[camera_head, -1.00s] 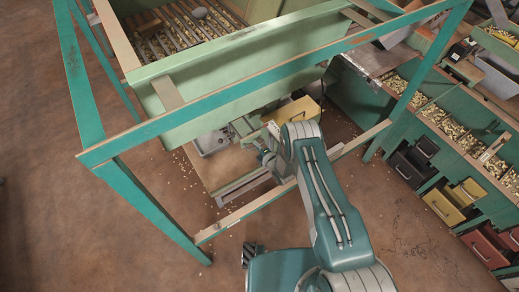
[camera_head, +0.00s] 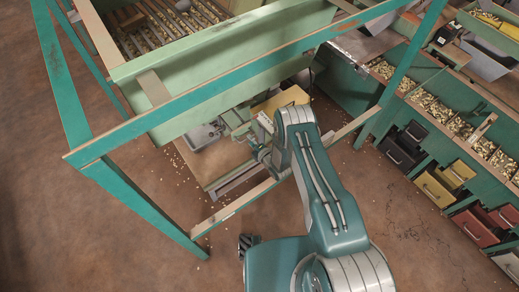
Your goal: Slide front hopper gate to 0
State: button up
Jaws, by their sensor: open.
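The pale green front hopper (camera_head: 225,68) hangs inside a teal frame, with a slatted grate showing in its open top. A grey-green gate mechanism (camera_head: 236,119) sits under its lower edge; the exact gate position and any scale marks are too small to read. My gripper (camera_head: 254,153) is open, small in view and partly hidden by my wrist. It is just below and right of the mechanism in the picture; I cannot tell whether it touches it.
A metal tray (camera_head: 204,135) and a yellow box (camera_head: 279,101) are under the hopper. The frame's lower rail (camera_head: 232,207) and front left post (camera_head: 145,207) stand near my arm. Nut bins (camera_head: 439,112) and coloured drawers line the right. Brown floor is clear at lower left.

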jog(key=v, duration=0.9)
jog(key=shift+a+f, duration=0.1)
jog(key=shift+f, duration=0.05)
